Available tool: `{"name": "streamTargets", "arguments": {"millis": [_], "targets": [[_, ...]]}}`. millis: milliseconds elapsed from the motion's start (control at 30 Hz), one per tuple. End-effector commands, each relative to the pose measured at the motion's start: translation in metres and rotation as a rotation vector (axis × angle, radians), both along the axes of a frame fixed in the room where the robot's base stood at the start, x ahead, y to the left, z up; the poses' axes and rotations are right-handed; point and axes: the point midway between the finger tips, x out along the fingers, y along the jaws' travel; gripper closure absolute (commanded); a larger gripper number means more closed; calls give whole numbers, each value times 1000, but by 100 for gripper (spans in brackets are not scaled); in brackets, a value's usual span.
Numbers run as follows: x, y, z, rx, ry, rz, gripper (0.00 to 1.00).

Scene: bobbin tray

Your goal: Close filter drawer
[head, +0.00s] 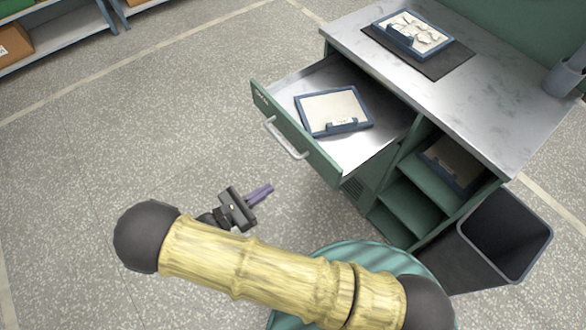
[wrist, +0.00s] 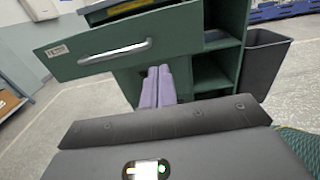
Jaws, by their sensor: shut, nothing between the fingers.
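The filter drawer (head: 295,139) of the green cabinet is pulled well out toward the left in the head view. Its green front carries a silver bar handle (head: 285,139), and a label sits near the front's upper corner. A blue-framed filter tray (head: 333,110) lies inside the drawer. My gripper (head: 265,190) is shut and empty, apart from the drawer front and to the near left of it. In the wrist view the purple fingers (wrist: 158,84) are together, appearing below the handle (wrist: 114,52) and the drawer front (wrist: 95,52).
The cabinet top (head: 480,100) bears another blue-framed tray (head: 411,33) on a dark mat (head: 436,66). Open shelves (head: 408,205) are right of the drawer. A dark bin (head: 500,240) stands at the lower right. The floor (head: 170,120) left of the drawer is clear.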

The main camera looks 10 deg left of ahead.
Motion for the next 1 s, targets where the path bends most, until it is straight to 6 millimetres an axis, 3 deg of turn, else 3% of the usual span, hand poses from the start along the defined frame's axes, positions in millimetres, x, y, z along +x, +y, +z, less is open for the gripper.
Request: {"name": "streamTargets", "arguments": {"millis": [233,800,1000], "targets": [[20,-18,1,-2,1,-4,100],[94,-82,1,-1,1,-4,100],[105,-90,0,1,1,-2,100]]}}
